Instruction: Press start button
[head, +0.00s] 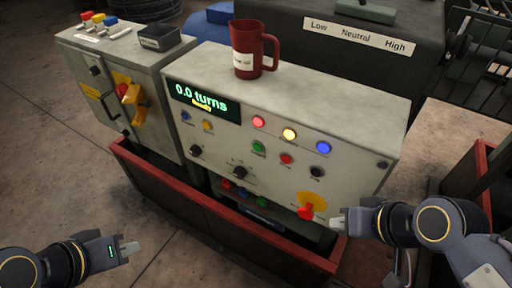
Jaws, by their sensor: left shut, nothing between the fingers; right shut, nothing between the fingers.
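The control panel (345,180) faces me, with a display (203,106) reading "0.0 turns" in green and a smaller yellow line below it. A green button (258,147) sits on the panel with a red button (286,159) to its right; their labels are too small to read. A red emergency-style knob (306,212) on a yellow plate is low at the right. My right gripper (338,220) is shut and empty, just right of that knob; contact cannot be told. My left gripper (130,248) is shut and empty at lower left, apart from the panel.
Red, yellow and blue lamps top the panel face; black knobs (240,172) sit lower. A red mug (253,50) stands on the console top. A grey cabinet (150,75) with a red-yellow switch stands left. A red-edged trough (215,215) runs in front. Floor at left is clear.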

